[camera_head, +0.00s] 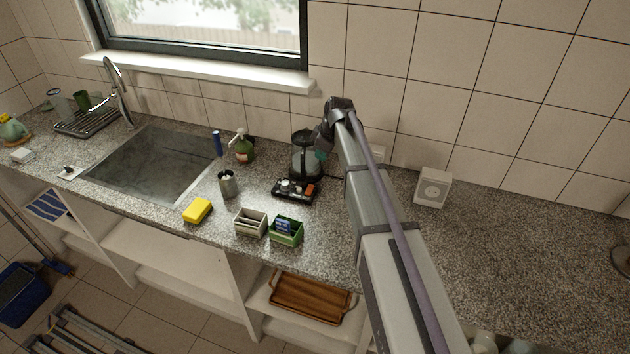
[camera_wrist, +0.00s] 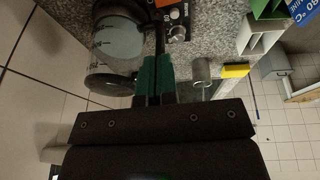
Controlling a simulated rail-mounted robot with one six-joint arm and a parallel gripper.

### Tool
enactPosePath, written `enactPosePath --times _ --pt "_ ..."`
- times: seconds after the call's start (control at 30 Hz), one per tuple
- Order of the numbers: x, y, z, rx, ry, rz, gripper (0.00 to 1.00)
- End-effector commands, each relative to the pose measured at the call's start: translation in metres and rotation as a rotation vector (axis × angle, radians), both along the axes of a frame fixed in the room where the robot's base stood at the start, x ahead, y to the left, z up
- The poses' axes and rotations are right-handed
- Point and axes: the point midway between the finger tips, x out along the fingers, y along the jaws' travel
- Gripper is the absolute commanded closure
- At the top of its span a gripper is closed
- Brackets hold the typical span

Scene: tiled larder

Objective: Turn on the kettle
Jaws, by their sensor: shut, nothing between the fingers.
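The kettle (camera_head: 305,166) has a clear body and a black lid and stands on the counter by the wall. It also shows in the wrist view (camera_wrist: 118,40), at upper left. A black panel (camera_head: 283,195) with light knobs and an orange switch (camera_head: 309,189) lies just in front of the kettle. The knobs and part of the orange switch show in the wrist view too (camera_wrist: 178,32). My gripper (camera_head: 320,154) is shut and empty, its green fingers (camera_wrist: 156,72) close beside the kettle and pointing towards the panel. Whether they touch the kettle cannot be told.
A metal cup (camera_head: 227,184), a yellow sponge (camera_head: 198,211), a cream box (camera_head: 250,223) and a green box (camera_head: 287,232) stand in front and left. A soap bottle (camera_head: 244,148) stands by the sink (camera_head: 150,165). A white socket box (camera_head: 432,188) is at right; counter beyond is clear.

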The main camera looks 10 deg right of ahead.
Motion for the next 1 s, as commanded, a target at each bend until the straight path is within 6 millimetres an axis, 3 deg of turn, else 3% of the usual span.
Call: enactPosePath --times 0.27,0.67,0.8,1.0 --pt "0.004 0.003 -0.023 -0.001 0.001 -0.001 1.00" --pt "0.021 0.021 -0.108 -0.001 0.001 -0.001 1.00" --pt "0.025 0.018 -0.130 0.000 0.001 -0.002 1.00" --pt "0.027 0.016 -0.137 0.000 0.001 -0.002 1.00"
